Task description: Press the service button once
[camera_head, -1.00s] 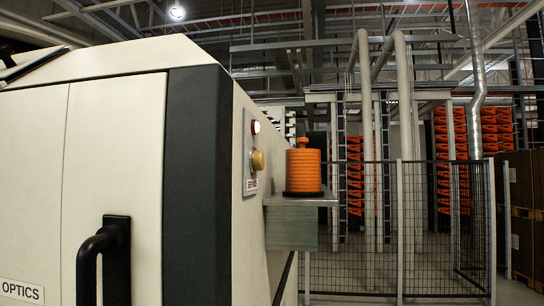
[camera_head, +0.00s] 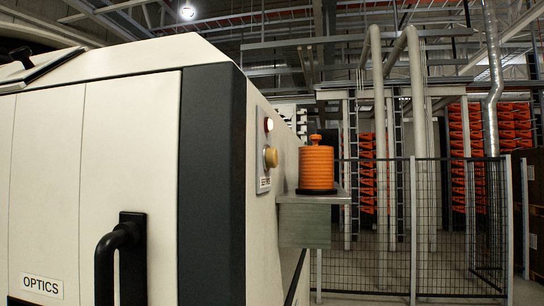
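The service button (camera_head: 271,158) is a round yellow knob on a light panel (camera_head: 263,184) on the side of the white machine, just past its dark corner strip. Lettering under the button is partly readable and seen at a steep angle. A small lit lamp (camera_head: 268,125) sits above the button on the same panel. Neither of my grippers shows in the head view, so their state is hidden.
The white machine (camera_head: 130,140) fills the left, with a black handle (camera_head: 121,255) standing out from its front. An orange ribbed drum (camera_head: 316,169) stands on a metal shelf (camera_head: 316,198) right of the button. A mesh fence (camera_head: 385,240) stands behind.

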